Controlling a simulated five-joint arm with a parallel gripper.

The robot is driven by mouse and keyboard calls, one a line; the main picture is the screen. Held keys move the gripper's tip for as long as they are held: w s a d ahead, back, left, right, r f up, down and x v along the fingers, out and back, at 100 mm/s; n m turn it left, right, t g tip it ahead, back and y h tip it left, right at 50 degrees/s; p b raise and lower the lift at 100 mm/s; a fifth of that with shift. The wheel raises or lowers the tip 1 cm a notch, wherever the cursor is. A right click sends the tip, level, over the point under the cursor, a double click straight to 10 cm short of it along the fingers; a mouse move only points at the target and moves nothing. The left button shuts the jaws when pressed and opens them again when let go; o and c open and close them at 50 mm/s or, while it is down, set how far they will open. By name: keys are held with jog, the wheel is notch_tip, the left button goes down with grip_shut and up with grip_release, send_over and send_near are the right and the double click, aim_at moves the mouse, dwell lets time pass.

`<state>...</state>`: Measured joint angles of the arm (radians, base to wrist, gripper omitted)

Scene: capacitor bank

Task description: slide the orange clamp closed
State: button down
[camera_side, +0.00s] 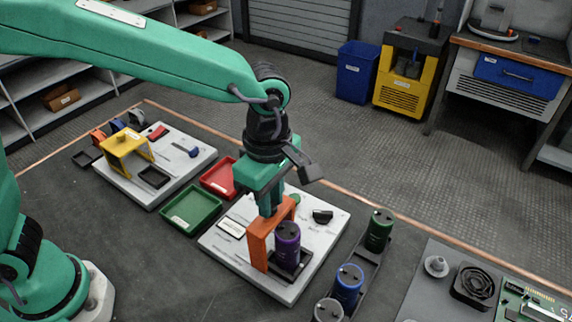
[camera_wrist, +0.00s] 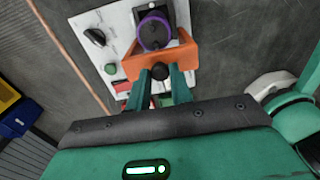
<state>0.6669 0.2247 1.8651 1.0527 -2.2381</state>
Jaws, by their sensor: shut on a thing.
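The orange clamp (camera_side: 257,248) is an upright bracket on a white board (camera_side: 225,247), beside a purple capacitor (camera_side: 287,242) standing in a black holder. In the wrist view the orange clamp (camera_wrist: 182,58) lies just beyond my fingers, with the purple capacitor (camera_wrist: 153,33) right against its far side. My gripper (camera_side: 268,207) is pointing down at the top of the clamp. In the wrist view my gripper (camera_wrist: 160,80) has its two green fingers on either side of the clamp's black knob (camera_wrist: 160,71), shut on it. The clamp's far leg is partly hidden by the capacitor.
A rack with a green capacitor (camera_side: 379,229) and a blue capacitor (camera_side: 347,285) stands to the right. A green tray (camera_side: 191,209) and a red tray (camera_side: 219,179) lie to the left. Another board with a yellow clamp (camera_side: 127,146) is farther left. A black switch (camera_side: 322,216) sits behind the capacitor.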

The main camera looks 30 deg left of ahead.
jog(key=shift+d, duration=1.9)
jog(key=c, duration=1.4)
grip_release()
jog(key=shift+c, duration=0.2)
jog(key=shift+r, duration=0.15)
notch_tip(320, 180, up, 7)
